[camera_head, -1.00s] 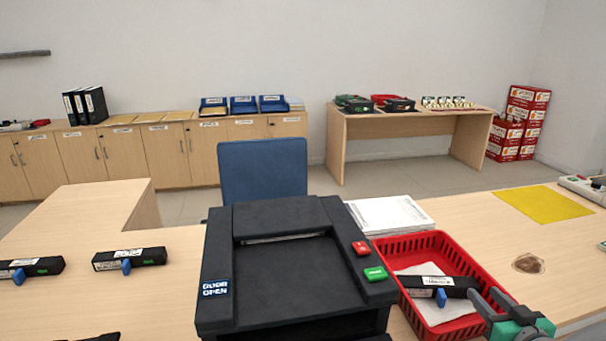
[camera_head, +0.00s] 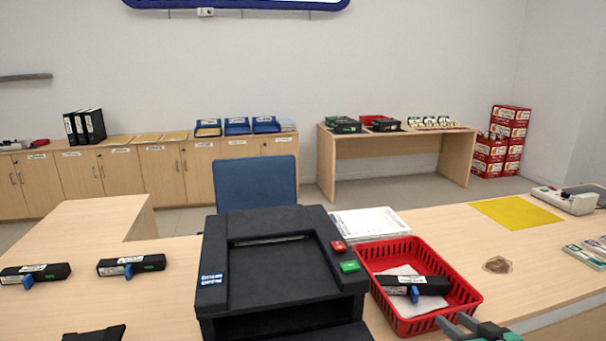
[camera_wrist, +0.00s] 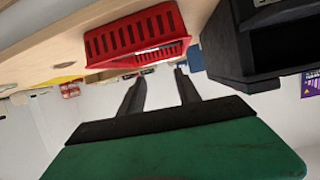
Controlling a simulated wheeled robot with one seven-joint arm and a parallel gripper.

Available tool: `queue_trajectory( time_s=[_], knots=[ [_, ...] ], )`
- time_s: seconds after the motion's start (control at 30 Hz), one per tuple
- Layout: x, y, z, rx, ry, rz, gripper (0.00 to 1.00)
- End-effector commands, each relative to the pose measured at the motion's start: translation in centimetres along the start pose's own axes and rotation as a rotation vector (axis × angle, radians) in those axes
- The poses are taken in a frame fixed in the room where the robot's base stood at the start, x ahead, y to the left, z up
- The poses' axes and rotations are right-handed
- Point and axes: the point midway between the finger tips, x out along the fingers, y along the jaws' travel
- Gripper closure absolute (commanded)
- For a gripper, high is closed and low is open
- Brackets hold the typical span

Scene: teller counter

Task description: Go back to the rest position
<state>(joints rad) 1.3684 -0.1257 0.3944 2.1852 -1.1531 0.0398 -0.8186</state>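My gripper (camera_head: 457,324) is at the bottom edge in the camera_head view, just in front of the red basket (camera_head: 472,300). Its two fingers are apart and empty in the camera_wrist view (camera_wrist: 159,78). A black cassette with a white label and a blue tab (camera_head: 428,286) lies in the basket on white paper, apart from my gripper. The red basket also shows ahead of the fingers in the camera_wrist view (camera_wrist: 120,40). Much of my gripper's body is cut off in the camera_head view.
A black machine (camera_head: 285,291) with red and green buttons stands left of the basket. Two more black cassettes (camera_head: 131,265) (camera_head: 35,273) lie on the counter at left. A paper stack (camera_head: 370,222) is behind the basket. A yellow mat (camera_head: 515,212) lies at right, with bare counter nearby.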

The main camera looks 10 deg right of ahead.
Motion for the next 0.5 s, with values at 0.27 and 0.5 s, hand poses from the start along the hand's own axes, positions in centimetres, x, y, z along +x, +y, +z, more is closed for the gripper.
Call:
queue_trajectory(
  time_s=[0.27, 0.5],
  knots=[
    [2.5, -7.7, -0.1, -0.025, -0.224, -0.140, 0.60],
    [2.1, -16.4, 0.2, -0.065, -0.511, -0.217, 0.60]
  ],
)
